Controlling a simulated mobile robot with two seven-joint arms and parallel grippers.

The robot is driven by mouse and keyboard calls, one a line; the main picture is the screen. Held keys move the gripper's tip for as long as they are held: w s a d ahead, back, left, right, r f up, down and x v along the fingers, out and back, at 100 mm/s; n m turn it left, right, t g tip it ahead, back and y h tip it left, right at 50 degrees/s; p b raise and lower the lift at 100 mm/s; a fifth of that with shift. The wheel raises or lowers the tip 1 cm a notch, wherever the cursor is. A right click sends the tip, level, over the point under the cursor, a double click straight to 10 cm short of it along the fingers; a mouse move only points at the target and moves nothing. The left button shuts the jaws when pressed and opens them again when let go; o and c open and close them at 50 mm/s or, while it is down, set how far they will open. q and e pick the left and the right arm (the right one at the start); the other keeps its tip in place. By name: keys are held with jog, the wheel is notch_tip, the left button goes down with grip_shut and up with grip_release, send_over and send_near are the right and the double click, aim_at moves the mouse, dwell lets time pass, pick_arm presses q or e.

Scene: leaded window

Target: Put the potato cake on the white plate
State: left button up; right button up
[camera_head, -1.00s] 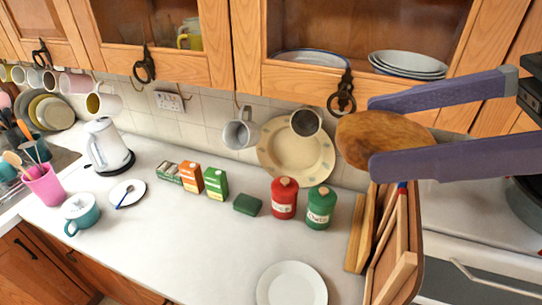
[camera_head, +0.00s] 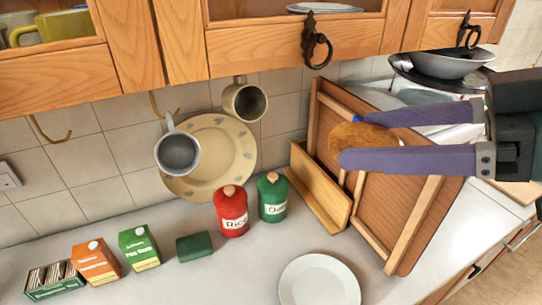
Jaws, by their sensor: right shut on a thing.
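The potato cake (camera_head: 359,135) is a brown, rounded patty between the fingertips of my right gripper (camera_head: 352,138). The gripper has purple fingers, comes in from the right and is shut on the cake. The cake is in the air and, in the picture, overlaps the wooden boards. The white plate (camera_head: 320,282) lies on the counter at the bottom centre, below and left of the gripper. It looks empty, and its lower edge is cut off by the frame. My left gripper is not in view.
Wooden boards (camera_head: 418,232) lean right of the plate. A red canister (camera_head: 231,213) and a green canister (camera_head: 272,198) stand behind it. Small boxes (camera_head: 96,264) and a green block (camera_head: 194,246) sit to the left. Cupboards (camera_head: 250,45) hang above. Counter around the plate's left side is clear.

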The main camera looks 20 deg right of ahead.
jog(key=w+d+f+m+t+h+b, duration=0.1)
jog(key=w+d+f+m+h+b, duration=0.1)
jog(key=f+b, duration=0.6)
jog(key=w+d+f+m+t+h+b, duration=0.1)
jog(key=w+f+h+b, duration=0.1)
jog(key=f+b, duration=0.5)
jog(key=m+h+b, duration=0.2)
jog(key=m+b, duration=0.1)
jog(key=b, duration=0.9)
send_over(323, 297)
notch_tip(323, 297, down, 14)
notch_tip(323, 297, down, 16)
jog(key=b, duration=0.4)
pick_arm(q)
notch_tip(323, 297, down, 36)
jog(key=b, duration=0.1)
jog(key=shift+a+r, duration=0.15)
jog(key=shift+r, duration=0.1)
pick_arm(e)
jog(key=shift+f+t, duration=0.3)
jog(key=shift+f, duration=1.6)
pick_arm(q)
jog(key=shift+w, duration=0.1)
